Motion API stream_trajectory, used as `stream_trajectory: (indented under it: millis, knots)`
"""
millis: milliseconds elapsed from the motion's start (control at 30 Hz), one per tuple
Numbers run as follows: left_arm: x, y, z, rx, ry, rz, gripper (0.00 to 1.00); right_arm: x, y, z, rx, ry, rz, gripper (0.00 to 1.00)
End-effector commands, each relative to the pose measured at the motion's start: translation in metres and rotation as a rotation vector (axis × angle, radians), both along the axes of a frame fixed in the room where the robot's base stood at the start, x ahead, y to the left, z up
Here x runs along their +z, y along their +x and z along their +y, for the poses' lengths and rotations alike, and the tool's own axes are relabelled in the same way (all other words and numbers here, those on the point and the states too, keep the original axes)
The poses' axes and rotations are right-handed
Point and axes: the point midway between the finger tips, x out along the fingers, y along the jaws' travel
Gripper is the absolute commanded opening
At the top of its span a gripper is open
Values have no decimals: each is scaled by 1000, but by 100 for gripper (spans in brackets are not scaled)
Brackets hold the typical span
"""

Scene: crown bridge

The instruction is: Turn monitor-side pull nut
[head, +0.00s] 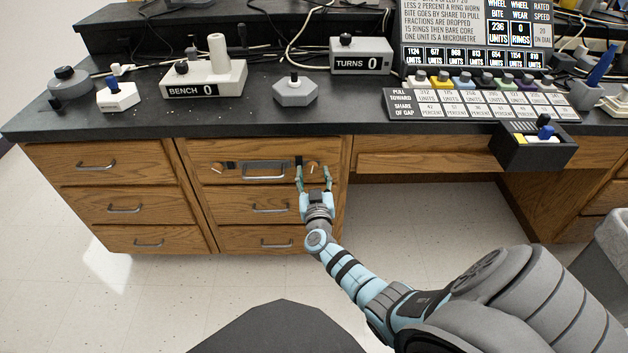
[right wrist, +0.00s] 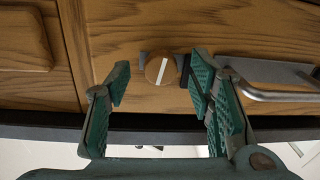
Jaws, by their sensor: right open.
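The monitor-side pull nut (head: 312,167) is a round brown knob on the top drawer front, right of the bar handle (head: 263,177). In the right wrist view the nut (right wrist: 161,69) has a white stripe across its face, slightly tilted. My right gripper (head: 313,178) is open in front of it, and also shows in the right wrist view (right wrist: 163,92). The nut appears between the two fingertips, apart from both pads. A second brown nut (head: 217,168) sits at the handle's other end. My left gripper is out of view.
A dark slider (head: 298,161) is beside the nut, near one finger. The black bench top (head: 330,115) overhangs the drawers and carries the BENCH 0 box (head: 204,79), the TURNS box (head: 361,56) and the monitor (head: 420,35). Right of the drawers is open knee room.

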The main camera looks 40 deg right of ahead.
Motion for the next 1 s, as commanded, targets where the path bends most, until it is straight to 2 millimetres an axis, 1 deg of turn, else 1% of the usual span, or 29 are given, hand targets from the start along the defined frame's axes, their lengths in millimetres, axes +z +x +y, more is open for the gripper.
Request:
stream_trajectory:
  millis: [33, 100, 333, 633, 667, 1000]
  knots:
    - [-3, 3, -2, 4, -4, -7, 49, -2, 4, -3, -1, -1, -1, 48]
    - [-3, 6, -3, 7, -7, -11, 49, -1, 7, -5, -1, 0, 0, 48]
    - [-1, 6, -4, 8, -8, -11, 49, 1, 8, -5, 0, 0, 0, 48]
    - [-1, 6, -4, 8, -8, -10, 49, 1, 7, -5, 0, 0, 0, 0]
    - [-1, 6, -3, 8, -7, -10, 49, 1, 7, -9, 0, -2, 1, 0]
    - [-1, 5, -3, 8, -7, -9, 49, 1, 6, -6, -3, 41, -31, 0]
